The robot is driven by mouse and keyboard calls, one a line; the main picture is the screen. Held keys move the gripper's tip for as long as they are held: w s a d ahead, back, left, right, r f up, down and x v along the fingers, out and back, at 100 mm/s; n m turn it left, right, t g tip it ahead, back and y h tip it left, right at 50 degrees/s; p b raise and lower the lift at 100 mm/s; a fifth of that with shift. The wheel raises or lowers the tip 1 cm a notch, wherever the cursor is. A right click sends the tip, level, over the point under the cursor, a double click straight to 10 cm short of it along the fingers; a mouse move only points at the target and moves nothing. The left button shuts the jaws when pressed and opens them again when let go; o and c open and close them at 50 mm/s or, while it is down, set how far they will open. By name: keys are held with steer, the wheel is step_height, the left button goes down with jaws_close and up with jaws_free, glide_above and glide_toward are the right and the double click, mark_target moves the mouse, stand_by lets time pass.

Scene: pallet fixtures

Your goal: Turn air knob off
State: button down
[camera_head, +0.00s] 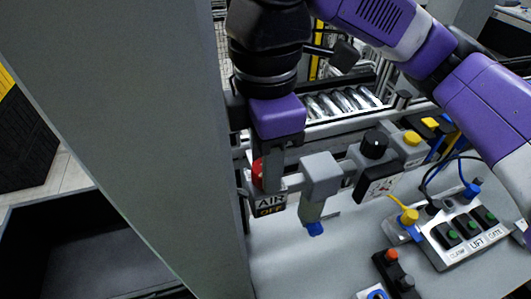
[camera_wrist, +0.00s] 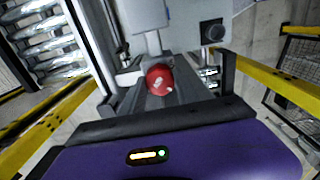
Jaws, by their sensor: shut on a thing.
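The red air knob (camera_head: 257,173) sits at the left end of a grey air-line assembly, partly hidden by my gripper. A label (camera_head: 270,205) reading "AIR OFF" is just below it. My gripper (camera_head: 267,167) points down from above, with its fingers shut on the knob. In the wrist view the red knob (camera_wrist: 160,81) shows beyond the purple gripper body, between the dark fingers. The exact turn angle of the knob is hard to tell.
A grey post (camera_head: 150,120) stands close on the left. A black gauge knob (camera_head: 374,145) and yellow-capped valve (camera_head: 411,140) are to the right. A switch box (camera_head: 465,235) with green buttons and a red-button box (camera_head: 393,270) stand on the grey table. A roller conveyor (camera_head: 340,103) lies behind.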

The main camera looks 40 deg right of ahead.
steer(key=shift+m, duration=0.3)
steer(key=c, duration=0.9)
jaws_free()
step_height(320, 180, up, 7)
steer(key=shift+r+b, duration=0.15)
steer(key=shift+b, duration=0.15)
steer(key=shift+r, duration=0.3)
